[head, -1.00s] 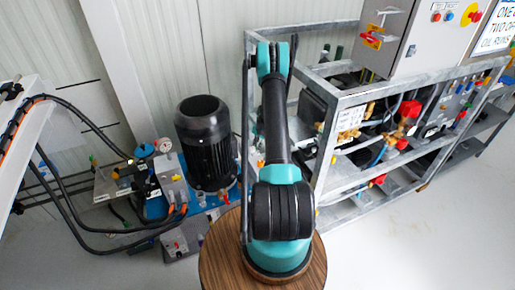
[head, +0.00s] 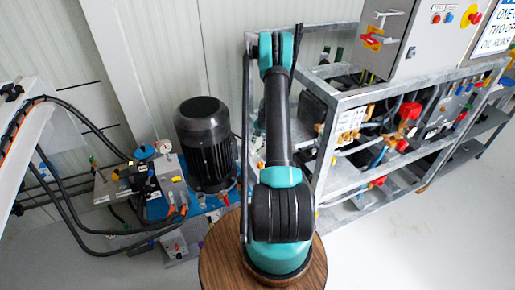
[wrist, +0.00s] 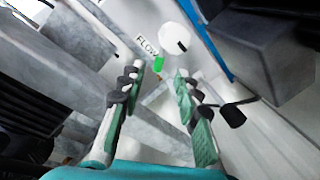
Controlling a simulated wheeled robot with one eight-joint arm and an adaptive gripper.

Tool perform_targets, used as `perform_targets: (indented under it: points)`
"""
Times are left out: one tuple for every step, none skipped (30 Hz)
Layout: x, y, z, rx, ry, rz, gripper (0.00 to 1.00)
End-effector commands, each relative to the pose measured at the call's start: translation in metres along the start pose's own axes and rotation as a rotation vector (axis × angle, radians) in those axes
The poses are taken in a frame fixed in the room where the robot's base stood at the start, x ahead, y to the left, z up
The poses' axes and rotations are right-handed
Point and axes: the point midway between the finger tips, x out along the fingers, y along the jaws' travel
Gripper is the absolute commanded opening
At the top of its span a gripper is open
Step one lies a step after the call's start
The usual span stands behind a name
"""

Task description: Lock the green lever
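The green lever (wrist: 158,64) shows in the wrist view as a small bright green piece just below a white round part with a dark slot and beside a "FLOW" label. My gripper (wrist: 160,69) is open. Its two fingers, with green and dark grey pads, reach up on the left and right of the lever in the picture. The lever appears in the gap near the fingertips. I see no contact, and how far it lies beyond the tips I cannot tell. In the head view my arm hides the gripper, and I cannot make out the green lever.
In the wrist view a grey box (wrist: 265,55) and a black knob (wrist: 232,115) on a rod lie right of the fingers. In the head view a black motor (head: 206,145) stands left of my arm and a metal pump frame (head: 345,185) stands right. Floor is clear at the lower right.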

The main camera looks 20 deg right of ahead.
Motion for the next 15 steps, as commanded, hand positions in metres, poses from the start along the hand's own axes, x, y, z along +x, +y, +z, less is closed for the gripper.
perform_targets:
  points:
    - [-0.012, 0.001, 0.000, 0.001, 0.000, 0.000, 0.33]
    - [-0.017, 0.001, 0.001, 0.001, 0.000, 0.000, 0.33]
    - [-0.025, 0.000, 0.000, 0.001, 0.000, 0.000, 0.33]
    - [-0.031, 0.000, 0.000, 0.001, 0.000, 0.000, 0.33]
    - [-0.035, 0.000, 0.000, 0.001, 0.000, 0.000, 0.33]
    - [-0.042, 0.000, 0.001, 0.001, 0.000, 0.000, 0.33]
    - [-0.046, 0.000, 0.001, 0.001, 0.000, 0.000, 0.33]
    - [-0.051, 0.000, 0.000, 0.001, 0.000, 0.000, 0.33]
    - [-0.056, 0.000, 0.000, 0.001, 0.000, 0.000, 0.33]
    - [-0.059, 0.000, 0.000, 0.001, 0.000, 0.000, 0.33]
    - [-0.062, 0.000, 0.000, 0.001, 0.000, 0.000, 0.33]
    - [-0.065, 0.000, 0.000, 0.001, 0.000, 0.000, 0.33]
    - [-0.067, 0.000, 0.000, 0.001, 0.000, 0.000, 0.33]
    - [-0.069, 0.000, 0.001, 0.001, 0.000, 0.000, 0.33]
    - [-0.070, 0.000, 0.001, 0.000, 0.000, 0.000, 0.33]
